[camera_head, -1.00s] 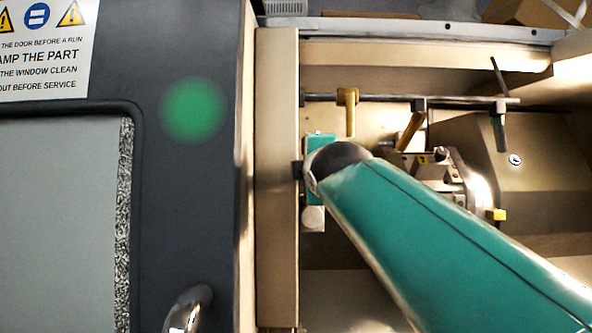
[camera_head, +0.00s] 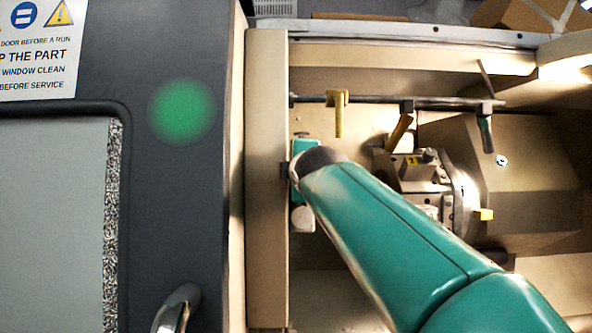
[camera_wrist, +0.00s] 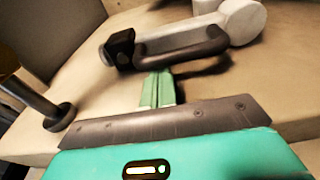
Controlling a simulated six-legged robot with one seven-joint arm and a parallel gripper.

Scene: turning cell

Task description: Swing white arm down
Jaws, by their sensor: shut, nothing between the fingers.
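The white arm (camera_wrist: 240,20) is at the top of the wrist view, with a thick rounded end at the right and a paler length running left to a black block (camera_wrist: 120,48). A dark rounded bar (camera_wrist: 185,44) runs along its near side. My gripper (camera_wrist: 158,80) has its green fingers together, just below the dark bar; I cannot tell whether they touch it. In the head view my gripper's teal body (camera_head: 305,150) is beside the beige upright, partly covered by my wrist. A white rounded piece (camera_head: 302,218) shows just below it, probably the white arm's end.
A dark rail (camera_head: 375,101) with yellow levers (camera_head: 340,115) crosses behind. A beige upright (camera_head: 266,180) and the dark door (camera_head: 190,220) bound the left. A dark post (camera_wrist: 35,100) stands left in the wrist view.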

